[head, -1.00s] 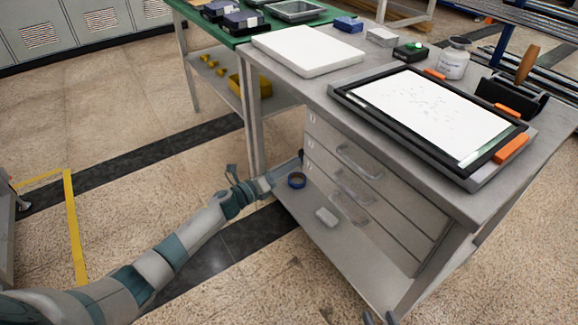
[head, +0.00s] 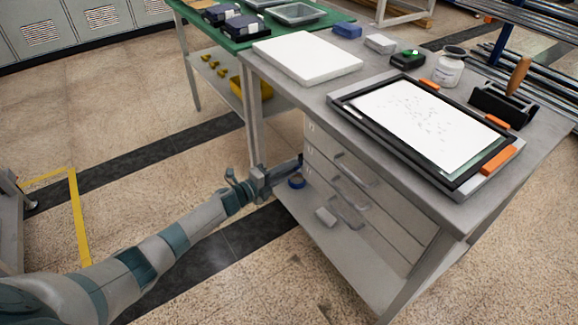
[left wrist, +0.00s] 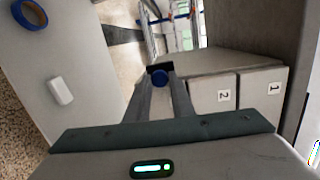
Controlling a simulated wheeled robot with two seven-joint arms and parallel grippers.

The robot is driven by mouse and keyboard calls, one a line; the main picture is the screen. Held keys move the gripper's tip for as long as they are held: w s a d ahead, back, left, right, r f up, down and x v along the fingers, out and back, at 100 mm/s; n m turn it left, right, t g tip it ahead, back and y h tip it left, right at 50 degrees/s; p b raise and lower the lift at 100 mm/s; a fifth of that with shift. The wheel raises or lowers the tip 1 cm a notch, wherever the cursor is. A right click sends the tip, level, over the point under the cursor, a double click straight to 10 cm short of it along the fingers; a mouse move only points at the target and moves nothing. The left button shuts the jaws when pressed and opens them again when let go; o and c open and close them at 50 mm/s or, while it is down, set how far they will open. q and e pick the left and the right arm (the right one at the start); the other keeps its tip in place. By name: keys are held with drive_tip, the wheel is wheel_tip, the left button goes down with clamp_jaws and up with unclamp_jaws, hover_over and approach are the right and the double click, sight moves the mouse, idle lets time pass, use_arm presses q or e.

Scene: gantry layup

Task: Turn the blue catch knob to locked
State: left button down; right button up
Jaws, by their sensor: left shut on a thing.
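In the head view my left gripper (head: 298,162) reaches in from the left to the near left corner of the workbench, beside the drawers. The knob cannot be made out there. Which way the knob is turned cannot be told. My right gripper is not in view.
The workbench drawers (head: 370,205) are beside my left gripper; drawer fronts (left wrist: 235,95) numbered 1 and 2 show in the wrist view. A blue tape roll (head: 296,181) and a pale block (head: 326,216) lie on the lower shelf. A framed panel (head: 338,102) lies on top.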

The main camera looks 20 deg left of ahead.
use_arm(q)
drive_tip(key=shift+w+a+n+g+h+p, duration=0.2)
drive_tip(key=shift+n+p, duration=0.25)
drive_tip(key=shift+n, duration=1)
drive_tip(key=shift+s+d+n+g+h+p, duration=0.15)
drive_tip(key=shift+n+g+p, duration=0.2)
drive_tip(key=shift+n, duration=1.05)
drive_tip(key=shift+w+a+n+g+h+p, duration=0.15)
drive_tip(key=shift+n+p, duration=0.35)
drive_tip(key=shift+n, duration=0.95)
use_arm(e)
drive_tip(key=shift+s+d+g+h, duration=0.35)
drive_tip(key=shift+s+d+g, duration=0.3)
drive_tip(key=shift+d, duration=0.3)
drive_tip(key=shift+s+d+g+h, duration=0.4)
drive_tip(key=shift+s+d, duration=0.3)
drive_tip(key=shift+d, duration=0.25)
use_arm(q)
drive_tip(key=shift+s, duration=0.1)
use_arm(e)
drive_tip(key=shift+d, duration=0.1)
use_arm(q)
drive_tip(key=c, duration=1.5)
unclamp_jaws()
drive_tip(key=shift+c, duration=0.2)
